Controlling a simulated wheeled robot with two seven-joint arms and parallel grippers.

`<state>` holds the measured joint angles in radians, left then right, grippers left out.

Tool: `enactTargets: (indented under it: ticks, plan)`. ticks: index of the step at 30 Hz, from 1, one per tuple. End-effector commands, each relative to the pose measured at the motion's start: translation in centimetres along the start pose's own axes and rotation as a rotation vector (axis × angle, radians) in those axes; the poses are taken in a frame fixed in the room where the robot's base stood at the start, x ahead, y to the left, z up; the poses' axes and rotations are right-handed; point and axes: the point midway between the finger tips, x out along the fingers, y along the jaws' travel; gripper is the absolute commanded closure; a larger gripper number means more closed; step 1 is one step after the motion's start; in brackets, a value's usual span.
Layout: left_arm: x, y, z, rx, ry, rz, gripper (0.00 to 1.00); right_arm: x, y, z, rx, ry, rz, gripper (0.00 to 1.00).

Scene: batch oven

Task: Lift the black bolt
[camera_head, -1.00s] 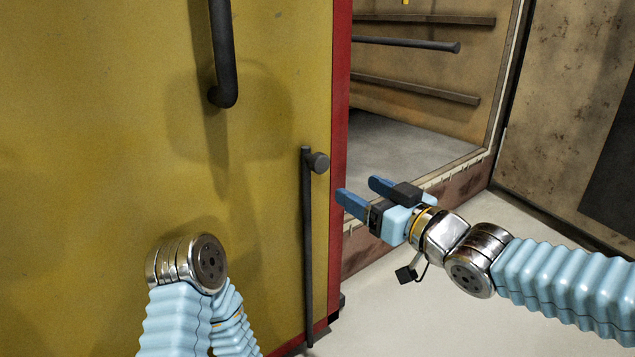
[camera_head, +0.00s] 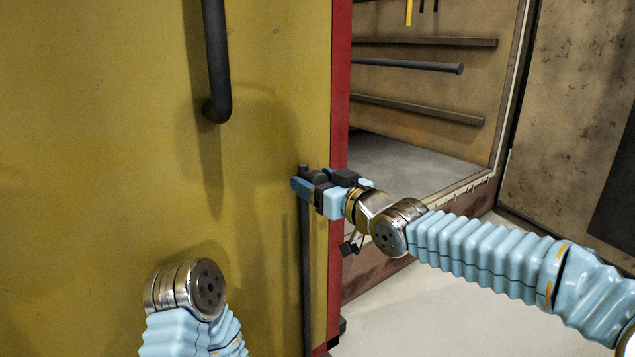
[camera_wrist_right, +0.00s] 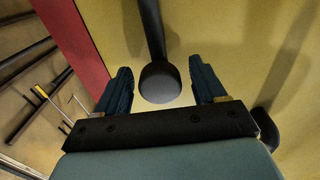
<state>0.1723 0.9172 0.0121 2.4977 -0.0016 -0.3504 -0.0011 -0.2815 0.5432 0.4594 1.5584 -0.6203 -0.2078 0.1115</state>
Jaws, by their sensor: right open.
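The black bolt (camera_head: 306,270) is a long upright dark rod on the yellow door near its red edge. Its rounded knob end (camera_wrist_right: 159,82) shows in the right wrist view, between the two blue fingers and apart from both. My right gripper (camera_head: 302,186) is open at the bolt's top end and hides part of it in the head view; the gripper also shows in the wrist view (camera_wrist_right: 162,88). My left arm is at the lower left of the head view, but its gripper is not visible.
The yellow door (camera_head: 90,150) fills the left side, with a thick black handle (camera_head: 217,70) above and left of the bolt. Right of its red edge (camera_head: 339,90) is the open oven interior with wall rails (camera_head: 408,66). Pale floor lies below my right arm.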

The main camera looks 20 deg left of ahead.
Motion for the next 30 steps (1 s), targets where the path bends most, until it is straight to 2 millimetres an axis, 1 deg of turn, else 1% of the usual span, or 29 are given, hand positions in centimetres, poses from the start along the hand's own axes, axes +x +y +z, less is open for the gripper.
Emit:
enactTargets:
  ticks: [2, 15, 19, 22, 30]
  plan:
    - [0.0, 0.0, 0.0, 0.000, 0.000, 0.000, 0.57, 0.0, 0.0, 0.0, 0.000, 0.000, 0.000, 0.32]
    - [0.0, 0.0, 0.0, 0.000, 0.000, 0.000, 0.57, 0.0, 0.0, 0.0, 0.000, 0.000, 0.000, 0.99]
    - [0.0, 0.0, 0.0, 0.000, 0.000, 0.000, 0.57, 0.0, 0.0, 0.0, 0.000, 0.000, 0.000, 1.00]
    - [-0.6, 0.2, 0.0, 0.000, -0.001, 0.000, 0.57, -0.1, 0.0, -0.8, 0.001, 0.001, 0.000, 1.00]
    - [-4.0, 1.4, 0.0, 0.001, -0.006, -0.001, 0.57, -0.1, 0.0, -5.6, 0.000, 0.005, 0.001, 1.00]
